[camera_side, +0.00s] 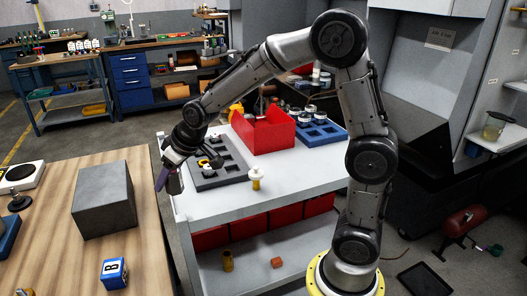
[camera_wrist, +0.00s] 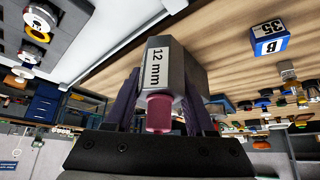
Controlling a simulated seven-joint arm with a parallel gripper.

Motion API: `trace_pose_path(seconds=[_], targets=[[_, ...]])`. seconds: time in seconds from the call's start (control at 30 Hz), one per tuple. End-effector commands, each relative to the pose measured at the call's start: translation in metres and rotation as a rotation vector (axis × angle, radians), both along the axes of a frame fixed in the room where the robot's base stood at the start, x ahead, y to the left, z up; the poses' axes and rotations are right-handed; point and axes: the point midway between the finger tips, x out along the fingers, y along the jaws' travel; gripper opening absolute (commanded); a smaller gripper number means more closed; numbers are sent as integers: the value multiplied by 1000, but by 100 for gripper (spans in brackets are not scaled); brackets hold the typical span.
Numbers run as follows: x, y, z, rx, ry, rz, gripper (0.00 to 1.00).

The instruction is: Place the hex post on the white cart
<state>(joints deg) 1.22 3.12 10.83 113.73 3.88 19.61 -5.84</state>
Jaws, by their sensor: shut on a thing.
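My gripper (camera_side: 167,182) hangs above the gap between the wooden table and the left edge of the white cart (camera_side: 300,182). In the wrist view its two purple fingers (camera_wrist: 158,105) are shut on a pinkish-red post (camera_wrist: 158,113), which I take to be the hex post. Its near end looks round; the rest is hidden or hard to make out. In the side view the post is not clearly distinguishable from the fingers. The cart top holds trays and bins, with bare white surface at its front and right.
A grey block (camera_side: 105,203) and a blue block marked B (camera_side: 115,273) sit on the wooden table (camera_side: 50,250). On the cart stand a grey tray (camera_side: 232,172), a red bin (camera_side: 265,136), a blue tray (camera_side: 333,134) and a small cream-yellow part (camera_side: 256,183).

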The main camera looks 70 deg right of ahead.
Motion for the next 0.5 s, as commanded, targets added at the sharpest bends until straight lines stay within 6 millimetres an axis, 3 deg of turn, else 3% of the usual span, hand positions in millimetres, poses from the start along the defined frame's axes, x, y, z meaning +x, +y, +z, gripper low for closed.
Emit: trace_pose_path(seconds=[0.03,0.2,0.5], targets=[[-9,-25,5,-1,-9,-63,0],[-47,-92,9,-1,-9,-249,0],[-134,-187,16,-3,-8,-570,0]])
